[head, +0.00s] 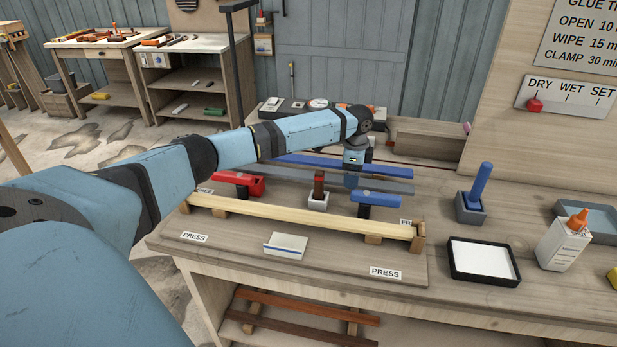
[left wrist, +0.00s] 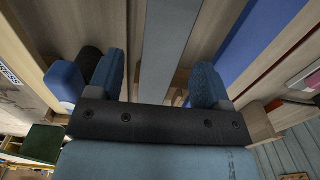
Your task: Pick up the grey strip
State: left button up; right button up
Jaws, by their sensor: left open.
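The grey strip (head: 396,186) lies lengthwise across the bench behind the red and blue clamps, with part of it hidden by my left arm. My left gripper (head: 352,182) points down over the strip, right of its middle. In the left wrist view, the grey strip (left wrist: 168,45) runs between the two blue fingers of the open gripper (left wrist: 157,82). There is a gap on each side of the strip, and the jaws are not closed on it. My right gripper is in neither view.
A blue strip (head: 310,161) lies just behind the grey one. In front are a red clamp (head: 240,182), a blue clamp (head: 376,198), a small pot with a brush (head: 318,200) and a pale wooden strip (head: 300,216). A black tray (head: 484,262) and glue bottle (head: 563,243) stand right.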

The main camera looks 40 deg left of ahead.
pick_arm(q)
jog(key=shift+f, duration=0.7)
jog(key=shift+c, duration=0.4)
jog(key=c, duration=1)
jog(key=shift+c, duration=0.2)
jog(key=shift+r, duration=0.1)
